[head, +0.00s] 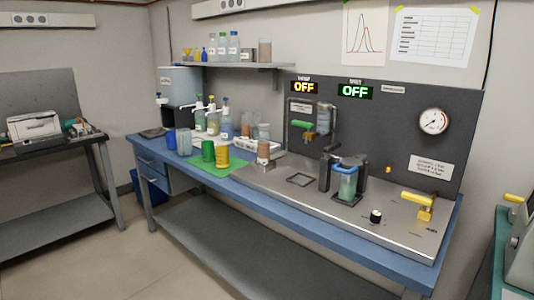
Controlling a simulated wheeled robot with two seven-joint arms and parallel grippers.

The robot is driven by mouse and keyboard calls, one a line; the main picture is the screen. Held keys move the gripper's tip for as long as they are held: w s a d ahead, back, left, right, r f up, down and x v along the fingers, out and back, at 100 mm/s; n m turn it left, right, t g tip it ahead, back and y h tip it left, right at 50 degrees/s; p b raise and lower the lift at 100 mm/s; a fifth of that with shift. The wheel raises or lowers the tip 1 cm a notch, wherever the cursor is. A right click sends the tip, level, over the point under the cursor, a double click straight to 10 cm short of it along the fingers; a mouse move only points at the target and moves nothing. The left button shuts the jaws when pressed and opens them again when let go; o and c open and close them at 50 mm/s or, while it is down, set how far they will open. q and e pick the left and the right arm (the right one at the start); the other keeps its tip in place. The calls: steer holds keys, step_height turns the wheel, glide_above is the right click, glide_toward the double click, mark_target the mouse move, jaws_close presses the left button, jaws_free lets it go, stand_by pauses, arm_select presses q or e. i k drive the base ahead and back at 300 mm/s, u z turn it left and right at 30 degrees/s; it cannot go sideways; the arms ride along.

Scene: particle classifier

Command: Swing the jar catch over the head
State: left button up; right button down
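A jar (347,186) with greenish contents stands on the steel worktop, in a dark square seat. A blue ring or head part (348,163) sits at its top. Dark upright parts stand on both sides of it, a left one (325,173) and a right one (362,172). A dark lever-like piece (331,148) rises at the upper left of the head and may be the catch; its exact position over the head is too small to tell. Neither of my grippers shows in the head view.
A yellow-handled lever (418,198) and a black knob (376,216) are on the steel panel (300,208) to the right. A green-handled tap (303,124) is behind. Cups stand on a green mat (206,171) to the left. Both displays read OFF.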

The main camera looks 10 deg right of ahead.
mark_target(329, 149)
steer(key=u, duration=0.75)
steer(key=k, duration=1)
steer(key=u, duration=0.6)
steer(key=i, duration=3.3)
steer(key=z, duration=1.55)
steer(key=i, duration=1.35)
steer(key=z, duration=1.35)
